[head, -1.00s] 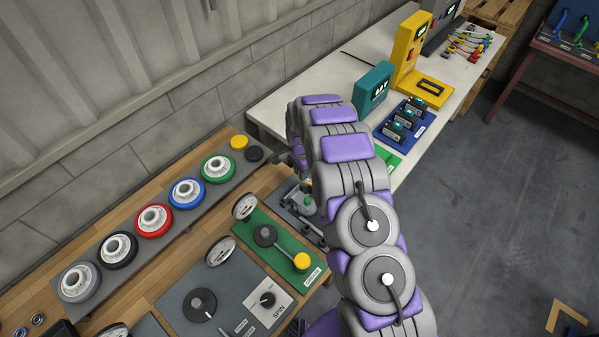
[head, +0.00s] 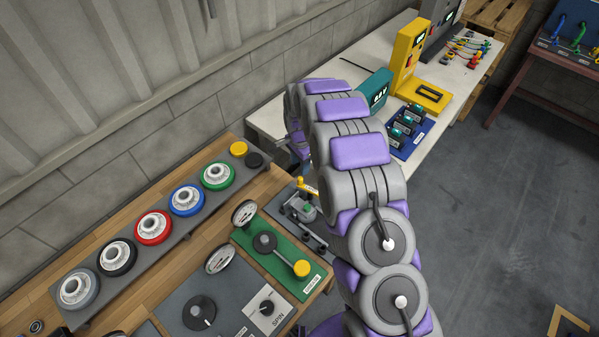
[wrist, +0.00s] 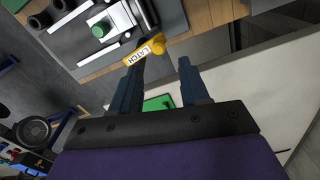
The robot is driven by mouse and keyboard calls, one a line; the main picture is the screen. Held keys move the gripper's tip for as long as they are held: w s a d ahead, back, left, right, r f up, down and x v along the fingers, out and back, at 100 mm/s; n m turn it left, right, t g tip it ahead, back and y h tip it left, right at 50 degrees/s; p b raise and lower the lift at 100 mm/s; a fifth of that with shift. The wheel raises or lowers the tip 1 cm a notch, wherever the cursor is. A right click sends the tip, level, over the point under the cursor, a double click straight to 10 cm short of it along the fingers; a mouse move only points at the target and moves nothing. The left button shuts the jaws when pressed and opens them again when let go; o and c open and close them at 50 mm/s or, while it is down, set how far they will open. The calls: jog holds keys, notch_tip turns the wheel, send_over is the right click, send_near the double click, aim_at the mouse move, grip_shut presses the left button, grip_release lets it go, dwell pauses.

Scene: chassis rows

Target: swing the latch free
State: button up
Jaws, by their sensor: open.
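The latch is a yellow piece (wrist: 158,45) in the wrist view, beside a white label reading LATCH, at the edge of a dark plate. In the head view its yellow part (head: 306,187) shows at the workbench's right end, left of my arm. A grey fixture with a green spot (head: 303,207) stands beside it; it also shows in the wrist view (wrist: 102,29). My gripper (wrist: 162,70) is open. Its two dark fingers point toward the latch, and the left fingertip is close to the label. I cannot tell whether they touch. The arm hides much of the gripper in the head view.
Several coloured wheels (head: 186,199) lie on a grey rail to the left. A green panel with a yellow-knobbed lever (head: 301,268) sits in front of the fixture. A white table (head: 340,88) with a teal box (head: 376,90) stands beyond.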

notch_tip(320, 180, up, 8)
jog(key=shift+r, duration=0.25)
dwell(0.5)
jog(key=s+d+r+n+b, duration=0.25)
jog(key=s+d+r, duration=0.35)
jog(key=s, duration=0.4)
jog(key=s+d+r+n+b, duration=0.1)
jog(key=s+d+r+n, duration=0.2)
jog(key=s+d+r, duration=0.5)
jog(key=s+d+f+n+g+b, duration=0.1)
jog(key=s+n, duration=0.1)
jog(key=s, duration=1.1)
jog(key=s+d+f+n+b, duration=0.2)
jog(key=s, duration=1.2)
jog(key=shift+d+f+n+g, duration=0.15)
jog(key=shift+n+g, duration=0.2)
jog(key=shift+g, duration=0.05)
